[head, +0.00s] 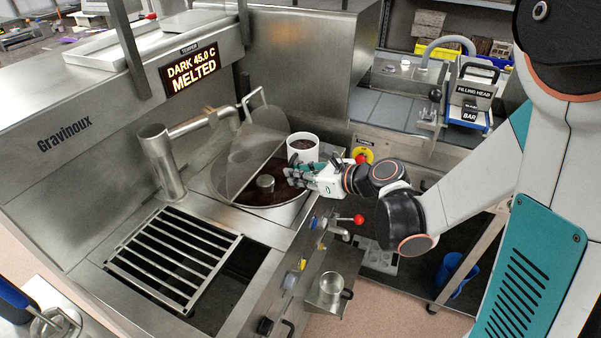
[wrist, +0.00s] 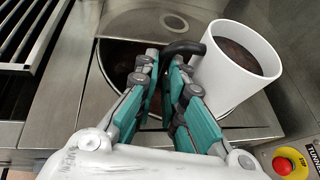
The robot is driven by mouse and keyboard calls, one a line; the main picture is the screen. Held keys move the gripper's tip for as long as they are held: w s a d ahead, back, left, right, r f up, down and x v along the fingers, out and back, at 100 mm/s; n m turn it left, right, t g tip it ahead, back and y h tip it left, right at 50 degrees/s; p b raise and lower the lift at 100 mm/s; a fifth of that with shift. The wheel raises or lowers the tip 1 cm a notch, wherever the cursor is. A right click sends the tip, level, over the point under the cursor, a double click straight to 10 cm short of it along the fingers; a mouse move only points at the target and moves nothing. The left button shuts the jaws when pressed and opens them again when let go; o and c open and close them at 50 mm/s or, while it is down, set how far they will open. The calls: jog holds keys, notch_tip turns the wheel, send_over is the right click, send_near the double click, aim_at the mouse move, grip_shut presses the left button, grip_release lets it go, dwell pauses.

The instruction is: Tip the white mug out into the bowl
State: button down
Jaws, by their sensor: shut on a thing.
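The white mug (head: 303,146) stands roughly upright in my gripper, above the right rim of the bowl. Dark contents show inside it. In the wrist view the mug (wrist: 236,75) is right of the fingers, with its dark handle (wrist: 186,47) reaching to the fingertips. My gripper (head: 294,174) is shut on the mug by this handle; it also shows in the wrist view (wrist: 166,62). The round steel bowl (head: 267,209) holds dark melted chocolate around a central hub. Part of the bowl is hidden by its cover and my gripper.
A spout pipe (head: 163,160) and a slatted grate (head: 175,260) are to the left. The sign (head: 193,74) reads DARK 45.0 C MELTED. A red-knobbed lever (head: 357,219) is below my gripper.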

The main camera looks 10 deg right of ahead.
aim_at(296, 156)
notch_tip(296, 156, up, 4)
jog(key=g+h+p, duration=0.3)
jog(key=h+p, duration=0.1)
jog(key=p, duration=0.4)
jog(key=n+g+h+p, duration=0.1)
jog(key=g+h+p, duration=0.2)
jog(key=p, duration=0.6)
jog(key=shift+s+d+r+h, duration=0.15)
jog(key=shift+h, duration=0.75)
jog(key=shift+w+a+r+n+g+h, duration=0.2)
jog(key=shift+r+g+h, duration=0.15)
jog(key=shift+g+h, duration=0.2)
jog(key=shift+w+a+r+n+g+h, duration=0.15)
jog(key=shift+r+g+h, duration=0.25)
jog(key=shift+h, duration=0.25)
jog(key=shift+w+a+r+g+h+b, duration=0.3)
jog(key=shift+a+r+g+h+b, duration=0.2)
jog(key=shift+g+h, duration=0.45)
jog(key=shift+w+a+r+g+h, duration=0.15)
jog(key=shift+a+r+g+h, duration=0.25)
jog(key=shift+h, duration=0.55)
jog(key=shift+d, duration=0.1)
dwell(1.1)
